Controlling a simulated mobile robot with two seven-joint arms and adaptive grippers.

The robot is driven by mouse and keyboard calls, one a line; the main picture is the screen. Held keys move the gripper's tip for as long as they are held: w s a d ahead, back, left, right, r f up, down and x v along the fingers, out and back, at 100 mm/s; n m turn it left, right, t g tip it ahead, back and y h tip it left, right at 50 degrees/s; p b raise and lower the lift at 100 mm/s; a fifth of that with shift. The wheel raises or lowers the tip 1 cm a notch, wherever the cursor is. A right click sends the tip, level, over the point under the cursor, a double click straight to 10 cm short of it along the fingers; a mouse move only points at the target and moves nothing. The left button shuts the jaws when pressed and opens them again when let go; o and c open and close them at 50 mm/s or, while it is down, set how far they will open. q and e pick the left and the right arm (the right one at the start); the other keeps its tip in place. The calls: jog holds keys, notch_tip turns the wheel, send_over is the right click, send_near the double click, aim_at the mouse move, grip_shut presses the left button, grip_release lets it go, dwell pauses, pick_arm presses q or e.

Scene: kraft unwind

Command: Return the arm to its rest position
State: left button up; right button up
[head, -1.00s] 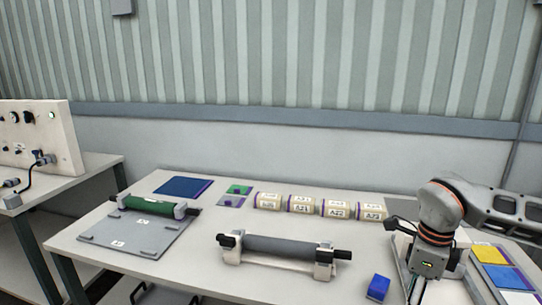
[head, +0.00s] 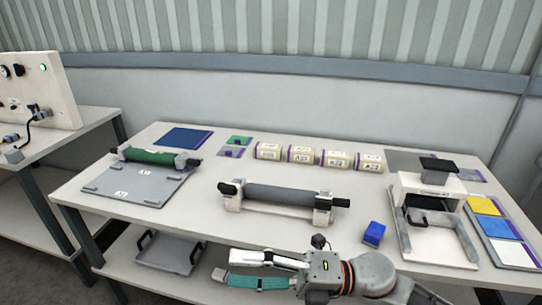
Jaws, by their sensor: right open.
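My right gripper (head: 318,270) is low at the bottom centre of the head view, in front of the table's front edge. It is open, and I see nothing held in it. Its arm comes in from the lower right. The white worktable (head: 200,212) lies behind and above it in the picture, and the gripper is apart from the items on the table top. A grey roller on a white stand (head: 285,194) and a blue block (head: 374,233) are the nearest of these. My left gripper is not in view.
A teal bar (head: 258,283) shows beside the gripper. A white press-like unit (head: 425,186) stands at the right, beside coloured cards (head: 489,206). Labelled cream rolls (head: 302,154) line the back. A green roller on a grey plate (head: 150,157) is at left. A grey tray (head: 170,252) lies on the lower shelf.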

jog(key=w+d+f+m+t+h, duration=0.3)
jog(key=w+d+f+m+t, duration=0.15)
jog(key=m+t, duration=0.5)
jog(key=w+d+f+m+t+h, duration=0.4)
jog(key=d+f+m+t, duration=0.15)
jog(key=m, duration=0.65)
jog(key=s+d+f+m+g+h, duration=0.1)
jog(key=s+d+f+m+h, duration=0.2)
jog(key=f, duration=0.5)
jog(key=s+d+f+m+g+h, duration=0.1)
jog(key=s+d+f+m+h, duration=0.2)
jog(key=s+d+f+m, duration=0.2)
jog(key=s+d+f+m+g+h, duration=0.1)
jog(key=s+d+f+m+h, duration=0.3)
jog(key=d+f, duration=0.3)
notch_tip(320, 180, down, 5)
jog(key=shift+s+f+m+g, duration=0.1)
jog(key=shift+s+m+g, duration=0.3)
jog(key=shift+s, duration=0.3)
